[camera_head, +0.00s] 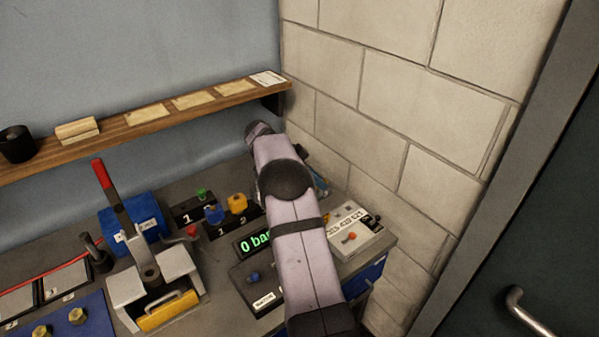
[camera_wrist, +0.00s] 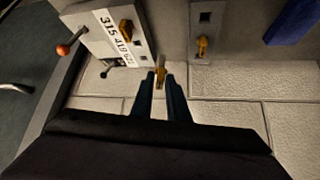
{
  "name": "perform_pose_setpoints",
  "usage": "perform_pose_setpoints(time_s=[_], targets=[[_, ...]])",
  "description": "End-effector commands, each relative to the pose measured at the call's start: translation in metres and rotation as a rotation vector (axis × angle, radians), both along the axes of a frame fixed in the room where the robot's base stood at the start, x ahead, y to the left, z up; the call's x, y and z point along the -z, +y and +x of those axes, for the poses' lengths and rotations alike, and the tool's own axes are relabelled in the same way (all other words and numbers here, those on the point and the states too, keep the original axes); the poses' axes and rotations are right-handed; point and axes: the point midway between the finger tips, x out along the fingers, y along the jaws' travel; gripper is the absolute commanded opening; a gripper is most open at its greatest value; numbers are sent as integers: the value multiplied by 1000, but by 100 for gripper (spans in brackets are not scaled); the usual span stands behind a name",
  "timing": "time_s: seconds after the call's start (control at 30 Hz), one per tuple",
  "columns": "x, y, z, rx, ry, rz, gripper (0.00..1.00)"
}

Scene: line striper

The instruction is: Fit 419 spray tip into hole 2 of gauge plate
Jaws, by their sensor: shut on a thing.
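In the wrist view my gripper (camera_wrist: 160,76) is shut on a small brass-yellow piece (camera_wrist: 160,70), which I take to be the spray tip; no number is readable on it. In the head view a white labelled unit (camera_head: 341,222) shows beside my arm. My arm hides the gripper there.
A grey block (camera_wrist: 201,30) with a square opening and a yellow piece is close right of the fingers. In the head view, a 0 bar display (camera_head: 253,243), numbered dark blocks (camera_head: 186,212) and a red-handled lever device (camera_head: 105,178) crowd the bench. A brick wall (camera_head: 400,110) stands behind.

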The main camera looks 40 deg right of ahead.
Motion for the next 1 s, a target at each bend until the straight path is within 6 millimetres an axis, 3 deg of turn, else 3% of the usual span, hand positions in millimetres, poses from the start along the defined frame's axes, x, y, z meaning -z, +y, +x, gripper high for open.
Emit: perform_pose_setpoints(time_s=[0.1,0.3,0.67,1.0], targets=[[-15,-11,-29,114,3,-2,0],[-22,-19,-56,226,4,-9,0],[-17,-19,-60,242,5,-11,0],[4,-19,-60,241,7,-10,0]])
